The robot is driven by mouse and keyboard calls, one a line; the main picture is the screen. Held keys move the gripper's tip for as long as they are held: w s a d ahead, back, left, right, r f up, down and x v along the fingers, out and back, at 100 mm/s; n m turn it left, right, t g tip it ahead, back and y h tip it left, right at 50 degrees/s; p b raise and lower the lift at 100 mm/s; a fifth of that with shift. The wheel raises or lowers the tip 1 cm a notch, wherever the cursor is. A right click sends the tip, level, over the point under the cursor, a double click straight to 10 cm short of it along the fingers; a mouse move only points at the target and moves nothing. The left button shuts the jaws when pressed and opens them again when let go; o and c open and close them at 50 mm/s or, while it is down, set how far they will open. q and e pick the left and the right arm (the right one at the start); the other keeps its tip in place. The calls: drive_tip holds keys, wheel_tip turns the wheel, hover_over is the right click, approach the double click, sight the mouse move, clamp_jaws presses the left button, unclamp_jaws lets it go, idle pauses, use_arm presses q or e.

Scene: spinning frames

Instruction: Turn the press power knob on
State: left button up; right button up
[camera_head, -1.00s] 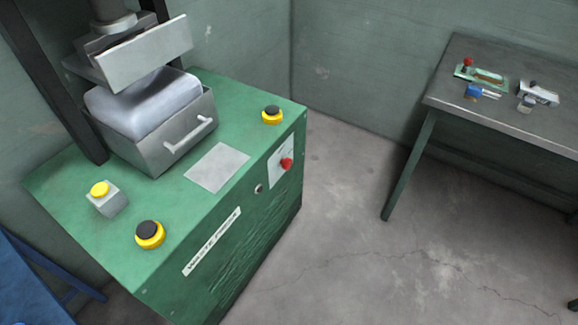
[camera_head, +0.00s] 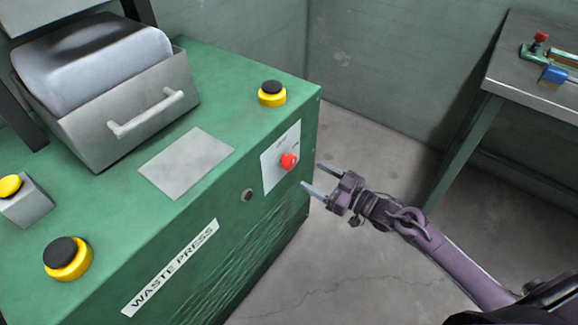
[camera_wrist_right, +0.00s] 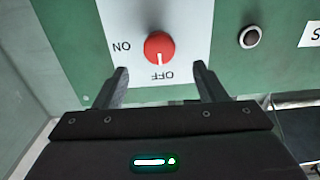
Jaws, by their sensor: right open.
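The red power knob (camera_head: 289,161) sits on a pale plate (camera_head: 274,178) on the front of the green waste press (camera_head: 215,185). In the right wrist view the knob (camera_wrist_right: 159,47) shows between ON and OFF lettering, which appears upside down, and its white mark points toward OFF. My right gripper (camera_head: 311,178) is open and empty, just to the right of the knob in the head view. In the right wrist view its two fingers (camera_wrist_right: 162,80) stand apart, one on each side below the knob, not touching it. My left gripper is not in view.
A round metal lock (camera_head: 247,195) is beside the knob plate. Yellow-and-black buttons (camera_head: 272,94) and a drawer-like bin with a handle (camera_head: 146,114) are on top of the press. A grey table (camera_head: 535,85) with small items stands at right. Floor between is clear.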

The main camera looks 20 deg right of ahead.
sight(293, 164)
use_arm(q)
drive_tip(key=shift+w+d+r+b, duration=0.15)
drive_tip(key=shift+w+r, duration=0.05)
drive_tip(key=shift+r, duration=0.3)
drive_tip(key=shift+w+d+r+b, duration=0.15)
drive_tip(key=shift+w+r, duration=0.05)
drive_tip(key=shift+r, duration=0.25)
use_arm(e)
drive_tip(key=x, duration=0.7)
